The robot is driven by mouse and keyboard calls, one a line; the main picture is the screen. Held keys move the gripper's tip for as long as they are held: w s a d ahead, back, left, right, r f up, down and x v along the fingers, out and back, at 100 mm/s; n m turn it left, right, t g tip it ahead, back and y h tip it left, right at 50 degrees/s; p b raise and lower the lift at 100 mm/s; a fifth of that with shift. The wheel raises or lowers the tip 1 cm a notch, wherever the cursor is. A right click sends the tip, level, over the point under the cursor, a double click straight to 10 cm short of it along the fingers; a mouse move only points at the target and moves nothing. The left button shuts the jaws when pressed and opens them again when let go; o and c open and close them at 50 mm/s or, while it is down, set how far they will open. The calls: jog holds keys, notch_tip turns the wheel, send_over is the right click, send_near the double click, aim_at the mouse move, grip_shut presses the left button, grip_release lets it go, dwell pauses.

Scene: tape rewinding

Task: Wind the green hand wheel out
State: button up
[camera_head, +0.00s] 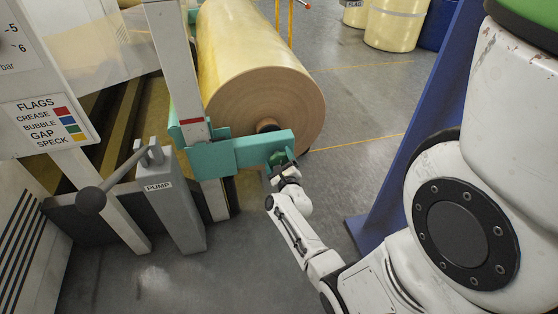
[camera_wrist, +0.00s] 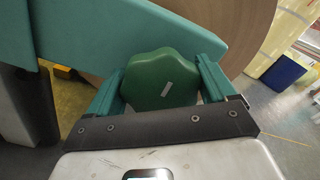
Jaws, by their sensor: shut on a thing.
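The green hand wheel (camera_wrist: 160,78) shows large in the wrist view, a lobed green knob with a pale mark on its face. My gripper (camera_wrist: 163,90) is shut on it, with one finger at each side of the wheel. In the head view the hand wheel (camera_head: 279,158) is small and partly hidden by my gripper (camera_head: 284,170). It sits at the end of a teal bracket (camera_head: 240,152) in front of the large roll (camera_head: 262,85).
A grey pump post (camera_head: 175,195) with a dark ball-ended lever (camera_head: 92,199) stands at the left. A blue upright (camera_head: 415,120) stands right of the bracket. Yellowish drums (camera_head: 395,22) stand at the back. Grey floor is clear below the gripper.

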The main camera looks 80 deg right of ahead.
jog(key=shift+c, duration=1.1)
